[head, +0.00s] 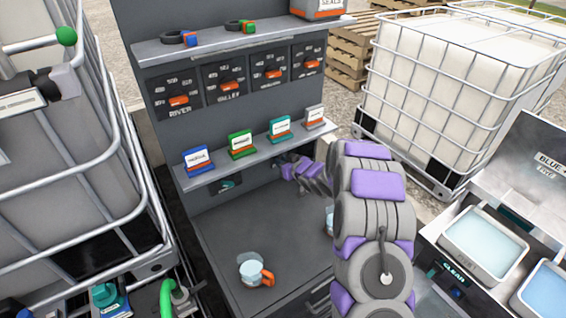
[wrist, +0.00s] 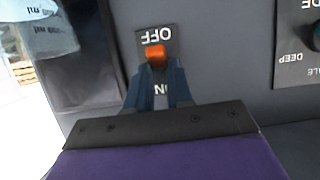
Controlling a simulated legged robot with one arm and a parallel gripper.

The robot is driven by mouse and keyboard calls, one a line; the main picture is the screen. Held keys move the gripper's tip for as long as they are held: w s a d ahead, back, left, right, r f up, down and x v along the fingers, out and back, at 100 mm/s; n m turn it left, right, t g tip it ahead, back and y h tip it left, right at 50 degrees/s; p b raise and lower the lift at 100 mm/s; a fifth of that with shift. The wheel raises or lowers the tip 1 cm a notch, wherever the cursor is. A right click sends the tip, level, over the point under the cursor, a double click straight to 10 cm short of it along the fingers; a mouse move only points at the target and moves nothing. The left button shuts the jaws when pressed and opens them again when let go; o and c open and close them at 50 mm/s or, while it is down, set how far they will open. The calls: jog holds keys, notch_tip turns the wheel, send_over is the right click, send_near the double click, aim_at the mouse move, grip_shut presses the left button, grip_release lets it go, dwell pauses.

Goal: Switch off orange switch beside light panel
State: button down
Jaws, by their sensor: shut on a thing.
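The orange switch (wrist: 157,54) shows in the wrist view on a dark plate with upside-down lettering. OFF is on the side away from my gripper and ON is partly hidden between the fingers. The orange lever lies close to the OFF lettering. My gripper (wrist: 158,72) is shut on the orange switch, its dark blue fingertips on either side of it. In the head view my purple and grey gripper (head: 305,172) reaches the back wall under the lower shelf, and my arm hides the switch there. I cannot tell which surface is the light panel.
A plate with a green knob (wrist: 316,38) and DEEP lettering is at the wrist view's right. Above my gripper is a shelf (head: 262,149) with several coloured boxes. A clear jug (head: 252,270) with an orange handle stands on the bench. Caged tanks (head: 462,75) flank the bench.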

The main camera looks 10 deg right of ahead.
jog(key=shift+s+f+t+y+b, duration=0.1)
jog(key=shift+f+t+y+b, duration=0.4)
jog(key=shift+t, duration=0.45)
jog(key=shift+s+f+t+y+b, duration=0.1)
jog(key=shift+f+t+y+b, duration=0.3)
jog(key=shift+t+b, duration=0.45)
jog(key=c, duration=1)
grip_release()
jog(key=shift+w+h, duration=0.1)
jog(key=shift+h, duration=0.2)
jog(key=shift+r, duration=0.1)
